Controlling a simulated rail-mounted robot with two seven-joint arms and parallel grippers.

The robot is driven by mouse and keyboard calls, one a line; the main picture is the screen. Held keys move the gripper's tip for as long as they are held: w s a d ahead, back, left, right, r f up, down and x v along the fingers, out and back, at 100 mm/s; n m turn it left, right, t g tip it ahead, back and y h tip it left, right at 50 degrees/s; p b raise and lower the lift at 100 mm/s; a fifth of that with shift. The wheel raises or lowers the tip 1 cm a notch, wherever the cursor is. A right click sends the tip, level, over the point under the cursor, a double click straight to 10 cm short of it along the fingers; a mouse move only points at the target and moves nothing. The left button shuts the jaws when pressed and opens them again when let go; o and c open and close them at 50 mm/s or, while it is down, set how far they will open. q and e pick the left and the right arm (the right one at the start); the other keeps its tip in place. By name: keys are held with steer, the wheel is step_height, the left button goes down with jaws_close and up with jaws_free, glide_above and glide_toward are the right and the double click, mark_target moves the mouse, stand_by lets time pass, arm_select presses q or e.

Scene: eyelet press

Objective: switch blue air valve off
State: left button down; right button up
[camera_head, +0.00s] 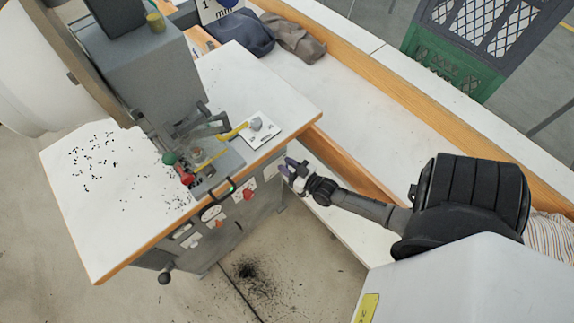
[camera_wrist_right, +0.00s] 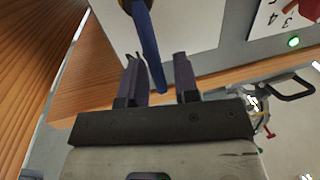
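The blue air valve's handle (camera_wrist_right: 150,45) shows in the right wrist view as a long blue lever, with its far end at a dark and brass-coloured fitting at the top edge. My right gripper (camera_wrist_right: 160,78) is open, and the lever's near end appears between its two fingers. I cannot tell whether either finger touches it. In the head view my right gripper (camera_head: 290,170) is at the right side of the press cabinet, just below the tabletop edge. The valve cannot be made out there. My left gripper is not in view.
The grey press (camera_head: 155,75) stands on a white table (camera_head: 110,225) with wooden edges, scattered with black bits. A yellow lever (camera_head: 233,131) sits near a white plate. A green crate (camera_head: 455,65) is at the back right. A wooden edge passes close to my right gripper.

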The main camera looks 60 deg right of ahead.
jaws_close()
stand_by(0.3)
